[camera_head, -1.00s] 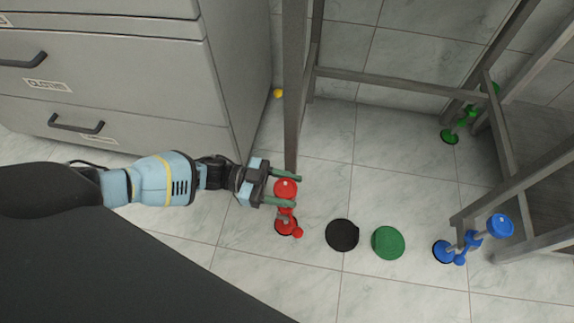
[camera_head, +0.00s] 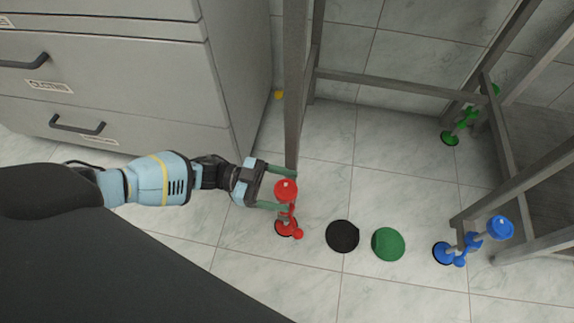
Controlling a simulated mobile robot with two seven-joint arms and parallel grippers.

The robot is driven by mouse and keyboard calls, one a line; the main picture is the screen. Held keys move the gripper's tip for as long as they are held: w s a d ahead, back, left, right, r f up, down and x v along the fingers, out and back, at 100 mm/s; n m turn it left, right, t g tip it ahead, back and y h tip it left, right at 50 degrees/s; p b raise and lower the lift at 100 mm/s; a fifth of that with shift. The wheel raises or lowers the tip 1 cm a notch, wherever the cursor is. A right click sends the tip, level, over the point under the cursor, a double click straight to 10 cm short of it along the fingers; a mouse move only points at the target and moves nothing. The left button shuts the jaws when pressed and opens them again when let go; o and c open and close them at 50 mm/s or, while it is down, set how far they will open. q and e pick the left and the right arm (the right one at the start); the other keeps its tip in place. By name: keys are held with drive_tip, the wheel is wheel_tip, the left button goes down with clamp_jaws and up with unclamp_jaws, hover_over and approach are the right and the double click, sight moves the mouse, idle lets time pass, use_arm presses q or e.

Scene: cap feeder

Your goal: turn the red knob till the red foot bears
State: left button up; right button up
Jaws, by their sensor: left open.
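The red knob (camera_head: 286,188) sits on top of a red stem below the front left leg of the grey frame. The red foot (camera_head: 286,227) is a round disc at the floor under the knob; whether it touches the floor I cannot tell. My left gripper (camera_head: 289,189) comes in from the left and is open. Its two green fingers lie on the far and near sides of the red knob, partly behind or below it. Whether they touch it I cannot tell. My right gripper is not in view.
A black disc (camera_head: 342,236) and a green disc (camera_head: 388,244) lie on the tiled floor to the right. A blue knob (camera_head: 500,228) and a green foot (camera_head: 450,138) belong to other legs. A grey drawer cabinet (camera_head: 120,60) stands left. A yellow object (camera_head: 279,95) lies behind.

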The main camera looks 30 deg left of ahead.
use_arm(q)
drive_tip(key=p+v, duration=0.1)
drive_tip(key=v, duration=0.5)
drive_tip(key=shift+a, duration=0.2)
idle(0.4)
